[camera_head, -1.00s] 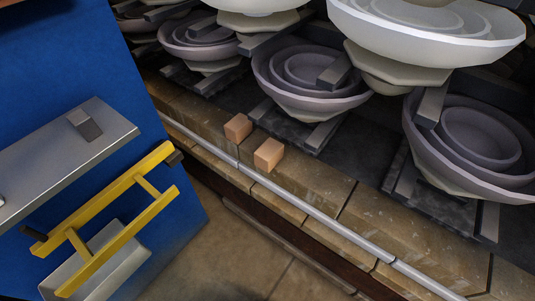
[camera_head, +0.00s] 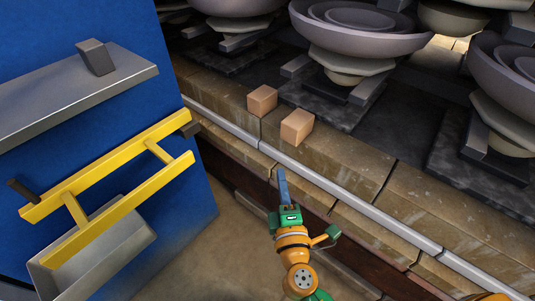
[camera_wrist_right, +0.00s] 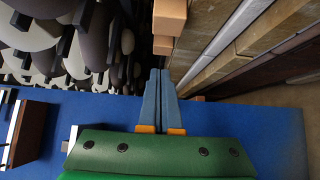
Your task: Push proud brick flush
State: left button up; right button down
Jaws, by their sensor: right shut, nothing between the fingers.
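Two small orange bricks stand on top of the stone ledge, the left brick (camera_head: 262,100) and the right brick (camera_head: 297,127), with a gap between them. They also show at the top of the right wrist view, one brick (camera_wrist_right: 169,16) larger than the other brick (camera_wrist_right: 163,45). I cannot tell which brick the task calls proud. My right gripper (camera_head: 282,171) is shut and empty, its blue fingers pointing up in front of the ledge, apart from both bricks. In the right wrist view its fingertips (camera_wrist_right: 160,72) are together. My left gripper is not in view.
The stone ledge (camera_head: 345,157) has a grey metal rail (camera_head: 320,180) along its front. Stacked grey insulator bowls (camera_head: 358,30) stand behind it. A blue cabinet (camera_head: 60,50) with a grey shelf (camera_head: 50,100) and a yellow frame (camera_head: 100,175) stands at left. Bare floor (camera_head: 225,235) lies between.

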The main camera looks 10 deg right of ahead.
aim_at(295, 135)
jog(key=w+d, duration=0.1)
jog(key=w, duration=0.3)
jog(key=w+d+p, duration=0.1)
jog(key=w, duration=0.2)
jog(key=w+d+p, duration=0.1)
jog(key=w+d, duration=0.1)
jog(key=w, duration=0.2)
jog(key=shift+w, duration=0.35)
jog(key=shift+w+d, duration=0.3)
jog(key=shift+d, duration=0.2)
jog(key=w+d+b, duration=0.1)
jog(key=w+d, duration=0.1)
jog(key=shift+d, duration=0.35)
jog(key=shift+w+d, duration=0.15)
jog(key=shift+w, duration=0.05)
